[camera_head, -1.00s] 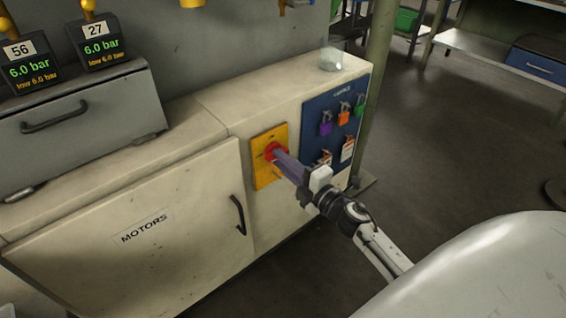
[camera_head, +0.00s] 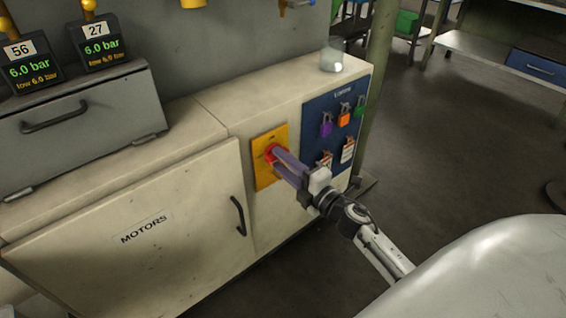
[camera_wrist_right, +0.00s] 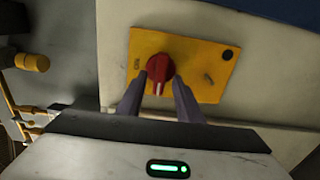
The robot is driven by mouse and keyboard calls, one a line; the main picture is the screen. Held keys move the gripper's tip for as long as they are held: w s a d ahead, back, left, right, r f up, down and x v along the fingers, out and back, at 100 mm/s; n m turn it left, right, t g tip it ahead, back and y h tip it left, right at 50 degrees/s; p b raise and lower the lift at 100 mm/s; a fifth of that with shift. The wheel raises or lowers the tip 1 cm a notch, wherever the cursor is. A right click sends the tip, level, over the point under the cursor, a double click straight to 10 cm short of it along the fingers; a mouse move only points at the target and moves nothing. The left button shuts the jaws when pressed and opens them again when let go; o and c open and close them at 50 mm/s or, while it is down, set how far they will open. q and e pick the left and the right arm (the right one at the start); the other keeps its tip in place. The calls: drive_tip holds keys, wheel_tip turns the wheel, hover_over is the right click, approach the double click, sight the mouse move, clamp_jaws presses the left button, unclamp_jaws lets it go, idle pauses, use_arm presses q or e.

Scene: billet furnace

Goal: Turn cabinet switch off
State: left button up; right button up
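The cabinet switch is a red rotary knob (camera_head: 271,153) on a yellow plate (camera_head: 265,180) on the cabinet front. In the right wrist view the red knob (camera_wrist_right: 160,68) sits on the yellow plate (camera_wrist_right: 205,85), its white mark pointing down the picture. My right gripper (camera_head: 280,160) is at the switch with its two purple-grey fingers apart. In the right wrist view its fingers (camera_wrist_right: 160,85) flank the knob, one on each side, and look open; any light contact is too small to tell. My left gripper is not in view.
The cream cabinet (camera_head: 120,270) has a MOTORS door with a black handle (camera_head: 239,216). A blue board (camera_head: 318,115) with coloured padlocks and tags is right of the switch. A glass-like object (camera_head: 331,60) stands on top. Open floor lies to the right.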

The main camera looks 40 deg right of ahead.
drive_tip(key=s+p, duration=0.1)
drive_tip(key=s, duration=0.9)
drive_tip(key=shift+s+d, duration=0.15)
drive_tip(key=shift+d, duration=0.25)
